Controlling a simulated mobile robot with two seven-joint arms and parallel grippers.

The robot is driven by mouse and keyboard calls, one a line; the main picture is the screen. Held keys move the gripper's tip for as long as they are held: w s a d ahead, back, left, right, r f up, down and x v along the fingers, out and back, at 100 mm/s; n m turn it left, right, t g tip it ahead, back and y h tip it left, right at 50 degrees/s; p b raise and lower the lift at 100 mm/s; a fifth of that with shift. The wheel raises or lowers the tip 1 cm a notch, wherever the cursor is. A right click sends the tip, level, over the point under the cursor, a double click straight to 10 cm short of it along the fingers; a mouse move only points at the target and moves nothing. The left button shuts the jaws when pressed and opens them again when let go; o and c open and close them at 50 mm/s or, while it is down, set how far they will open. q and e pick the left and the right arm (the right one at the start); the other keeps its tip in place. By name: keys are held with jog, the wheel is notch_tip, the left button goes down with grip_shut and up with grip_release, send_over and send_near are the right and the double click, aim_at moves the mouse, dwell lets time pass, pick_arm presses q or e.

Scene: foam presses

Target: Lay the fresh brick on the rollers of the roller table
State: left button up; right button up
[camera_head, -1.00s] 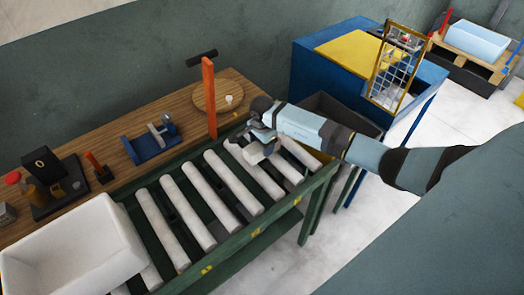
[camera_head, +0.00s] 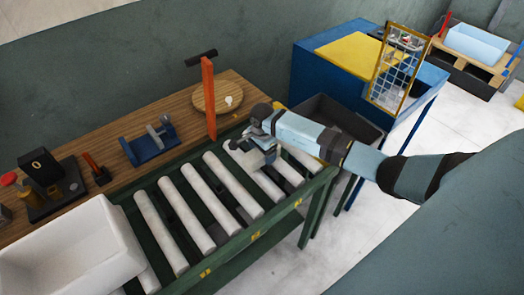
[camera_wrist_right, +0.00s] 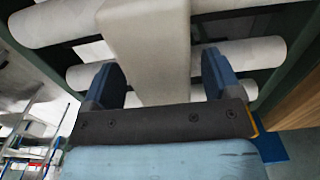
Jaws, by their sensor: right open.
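The fresh brick (camera_wrist_right: 150,45) is a pale, off-white block in the right wrist view. It lies lengthwise across the white rollers (camera_wrist_right: 60,20) of the roller table, its near end between my fingers. My right gripper (camera_wrist_right: 160,78) is open, with a dark blue finger on each side of the brick and a visible gap to each. In the head view my right gripper (camera_head: 264,154) is low over the right part of the green-framed roller table (camera_head: 285,214), with the brick's pale end (camera_head: 240,152) showing beside it. My left gripper is not in view.
A white box (camera_head: 75,250) stands at the table's left end. A wooden bench (camera_head: 110,140) behind holds a blue fixture (camera_head: 150,145) and an orange post (camera_head: 209,100). A dark bin (camera_head: 340,118) and blue press (camera_head: 325,70) stand right. The middle rollers are bare.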

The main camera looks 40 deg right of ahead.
notch_tip(320, 180, up, 7)
jog(key=p, duration=0.4)
jog(key=shift+r, duration=0.15)
jog(key=s+a+r+m+t+y, duration=0.2)
jog(key=s+a+m+t+y, duration=0.15)
jog(key=a+m+y, duration=0.35)
jog(key=s+a+r+m+t+y, duration=0.2)
jog(key=s+a+m+y, duration=0.25)
jog(key=a, duration=0.55)
jog(key=s+a+r+m+t+y, duration=0.2)
jog(key=s+a+r+m+y, duration=0.15)
jog(key=a+m+y, duration=0.35)
jog(key=s+d+f+m+t+h, duration=0.1)
jog(key=s+f+m+h, duration=0.3)
jog(key=m, duration=0.7)
jog(key=s+d+f+m+t+h, duration=0.1)
jog(key=s+d+f+m+h, duration=0.3)
jog(key=m, duration=0.7)
jog(key=s+d+f+m+t+h, duration=0.1)
jog(key=s+d+f+m+h, duration=0.1)
jog(key=s+f+m+h, duration=0.2)
jog(key=s+m+h+p, duration=0.1)
jog(key=s+m+h, duration=0.2)
jog(key=m, duration=0.4)
jog(key=shift+s+d+f+m+h, duration=0.3)
jog(key=shift+s+d+m+h, duration=0.05)
